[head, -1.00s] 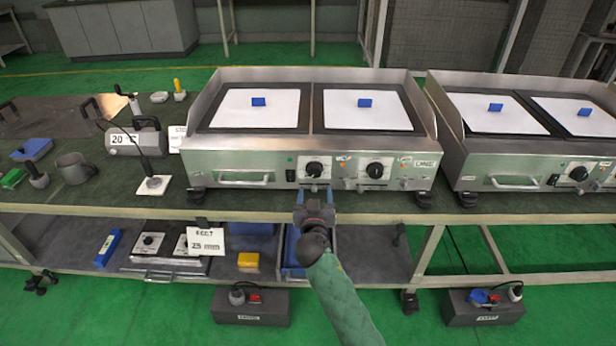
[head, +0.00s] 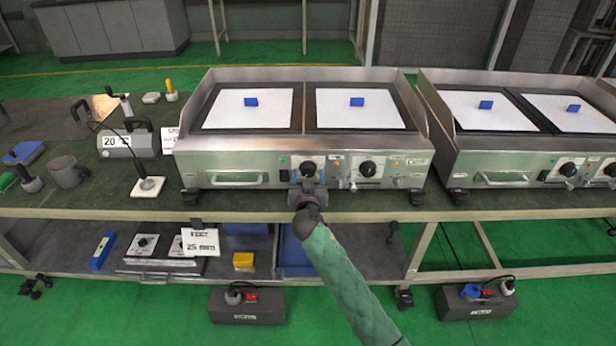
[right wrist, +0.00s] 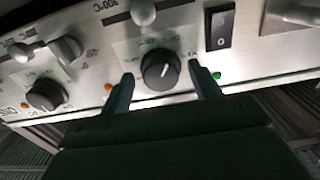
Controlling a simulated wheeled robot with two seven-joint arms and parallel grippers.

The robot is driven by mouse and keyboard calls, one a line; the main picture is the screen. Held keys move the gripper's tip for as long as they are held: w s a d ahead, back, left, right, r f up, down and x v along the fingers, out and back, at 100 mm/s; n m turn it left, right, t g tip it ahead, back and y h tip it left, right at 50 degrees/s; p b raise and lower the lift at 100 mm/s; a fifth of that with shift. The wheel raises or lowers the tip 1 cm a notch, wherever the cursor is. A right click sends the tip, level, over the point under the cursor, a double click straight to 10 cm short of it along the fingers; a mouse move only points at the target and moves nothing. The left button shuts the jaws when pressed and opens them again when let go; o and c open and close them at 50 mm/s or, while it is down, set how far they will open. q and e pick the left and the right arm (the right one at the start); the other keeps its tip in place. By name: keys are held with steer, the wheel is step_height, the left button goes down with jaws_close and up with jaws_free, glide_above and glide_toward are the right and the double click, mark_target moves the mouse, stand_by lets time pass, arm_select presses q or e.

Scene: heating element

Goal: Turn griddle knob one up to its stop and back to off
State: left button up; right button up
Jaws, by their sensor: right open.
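The near griddle (head: 330,145) stands on the bench with two black knobs on its steel front. The left knob (head: 307,169) sits right at my right gripper (head: 307,184); the other knob (head: 367,169) is to its right. In the right wrist view this knob (right wrist: 161,70) lies between the two fingertips of my right gripper (right wrist: 160,88). The fingers are open, one on each side, with visible gaps to the knob. The knob's white pointer line tilts up and right in that view. The second knob (right wrist: 46,95) is at the left there. My left gripper is not in view.
In the right wrist view a black rocker switch (right wrist: 219,29), a green light (right wrist: 216,76) and small metal levers (right wrist: 143,12) are near the knob. A second griddle (head: 520,150) stands to the right. A thermometer box (head: 130,145) and a mug (head: 68,172) stand left on the bench.

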steer(key=shift+w, duration=0.1)
steer(key=c, duration=1)
